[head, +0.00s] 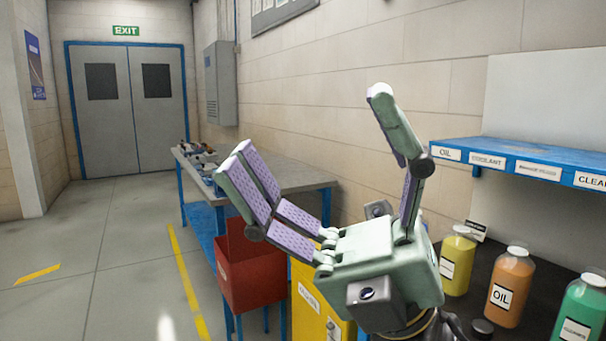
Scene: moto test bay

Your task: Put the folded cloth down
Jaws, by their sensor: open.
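My gripper (312,128) is raised in the middle of the head view, with its purple-padded fingers spread wide. It is open and nothing shows between the fingers. I see no folded cloth in this view. The palm and fingers cover part of the wall, the grey bench and the dark counter behind them.
A grey-topped bench (290,177) with small items stands along the wall. A red bin (258,283) and a yellow container (308,315) stand before it. Yellow (458,250), orange (511,272) and green (588,301) bottles stand at right, below a blue shelf (520,152). Left floor is clear.

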